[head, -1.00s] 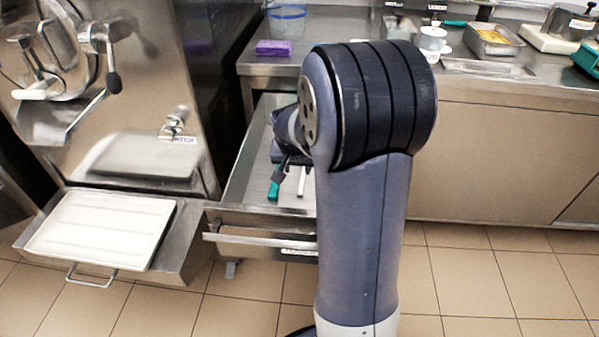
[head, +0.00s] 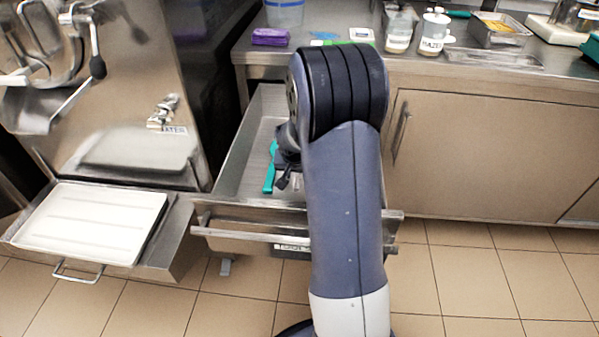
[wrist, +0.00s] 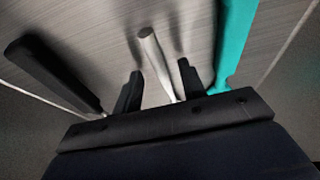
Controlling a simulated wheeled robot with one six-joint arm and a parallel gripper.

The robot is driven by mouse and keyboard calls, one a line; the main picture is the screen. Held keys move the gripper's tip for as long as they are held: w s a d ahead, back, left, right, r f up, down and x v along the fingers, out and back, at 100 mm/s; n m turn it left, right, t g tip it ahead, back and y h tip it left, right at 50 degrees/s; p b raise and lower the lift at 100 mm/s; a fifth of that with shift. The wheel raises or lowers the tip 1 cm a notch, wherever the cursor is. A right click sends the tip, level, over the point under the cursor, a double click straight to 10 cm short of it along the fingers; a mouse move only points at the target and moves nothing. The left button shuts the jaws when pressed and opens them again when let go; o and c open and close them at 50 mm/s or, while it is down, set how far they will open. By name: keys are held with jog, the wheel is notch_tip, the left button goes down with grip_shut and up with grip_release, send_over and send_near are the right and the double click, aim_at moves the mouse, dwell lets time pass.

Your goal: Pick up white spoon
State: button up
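The white spoon's pale handle (wrist: 155,55) shows in the wrist view, lying between my gripper's two dark fingers. My gripper (wrist: 160,70) is open, with a gap visible on each side of the handle. The spoon's other end is hidden behind the gripper body. In the head view my gripper (head: 284,180) is down inside the open drawer, and my arm largely hides the spoon. A teal utensil (wrist: 233,45) lies just right of the fingers; it also shows in the head view (head: 270,168). A black-handled utensil (wrist: 50,75) lies to the left.
The open metal drawer (head: 245,140) has raised walls close around the gripper. A freezer machine with a white tray (head: 92,222) stands at left.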

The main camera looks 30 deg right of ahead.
jog(key=shift+w+d+f, duration=0.1)
jog(key=shift+w+f, duration=0.05)
jog(key=shift+f, duration=0.2)
grip_shut()
